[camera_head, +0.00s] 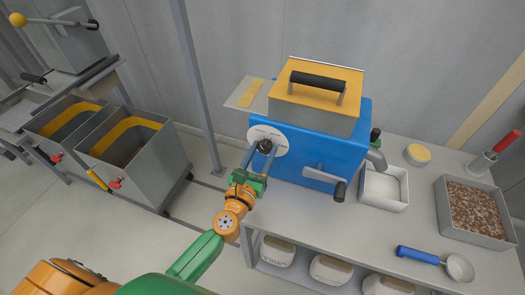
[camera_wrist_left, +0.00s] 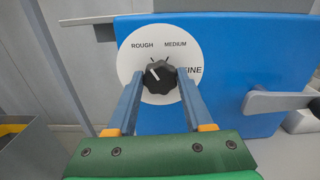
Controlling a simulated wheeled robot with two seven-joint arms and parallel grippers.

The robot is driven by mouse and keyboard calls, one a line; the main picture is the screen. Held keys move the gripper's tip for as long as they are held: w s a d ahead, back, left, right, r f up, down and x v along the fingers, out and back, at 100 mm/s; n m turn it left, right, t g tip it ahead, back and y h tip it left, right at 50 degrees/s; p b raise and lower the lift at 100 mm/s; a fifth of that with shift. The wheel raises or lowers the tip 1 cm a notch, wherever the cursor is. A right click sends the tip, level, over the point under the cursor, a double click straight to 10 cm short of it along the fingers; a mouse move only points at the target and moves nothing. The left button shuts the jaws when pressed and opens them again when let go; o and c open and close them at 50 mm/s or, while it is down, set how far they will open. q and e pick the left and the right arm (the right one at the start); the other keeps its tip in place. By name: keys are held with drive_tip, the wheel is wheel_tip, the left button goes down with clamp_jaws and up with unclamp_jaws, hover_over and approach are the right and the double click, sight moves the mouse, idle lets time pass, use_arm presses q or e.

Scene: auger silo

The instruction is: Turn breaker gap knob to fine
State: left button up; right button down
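The breaker gap knob (camera_head: 265,146) is black and sits on a white round dial (camera_head: 280,139) on the blue machine's left face. In the left wrist view the knob (camera_wrist_left: 160,76) carries a white pointer line tilted up and left, towards ROUGH. MEDIUM is at the dial's upper right and FINE at its right, its first letter partly covered. My left gripper (camera_head: 261,152) faces the dial. My right gripper is out of view.
The blue machine (camera_head: 335,145) has a yellow lid with a black handle and a crank (camera_head: 340,190) right of the dial. A white tray (camera_head: 384,188), a tray of brown grain (camera_head: 472,208) and a blue-handled scoop (camera_head: 418,254) are on the bench. Bins stand left.

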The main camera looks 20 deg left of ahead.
use_arm(q)
clamp_jaws()
drive_tip(key=m+p, duration=0.1)
drive_tip(key=m, duration=0.3)
drive_tip(key=shift+m, duration=0.4)
drive_tip(key=m+p, duration=0.1)
drive_tip(key=m, duration=0.5)
drive_tip(key=shift+p, duration=0.4)
drive_tip(key=m+p, duration=0.1)
drive_tip(key=m, duration=0.5)
drive_tip(key=shift+m, duration=0.4)
drive_tip(key=m+p, duration=0.1)
drive_tip(key=m, duration=0.5)
drive_tip(key=shift+p, duration=0.35)
drive_tip(key=shift+f+m, duration=0.1)
drive_tip(key=shift+m, duration=0.2)
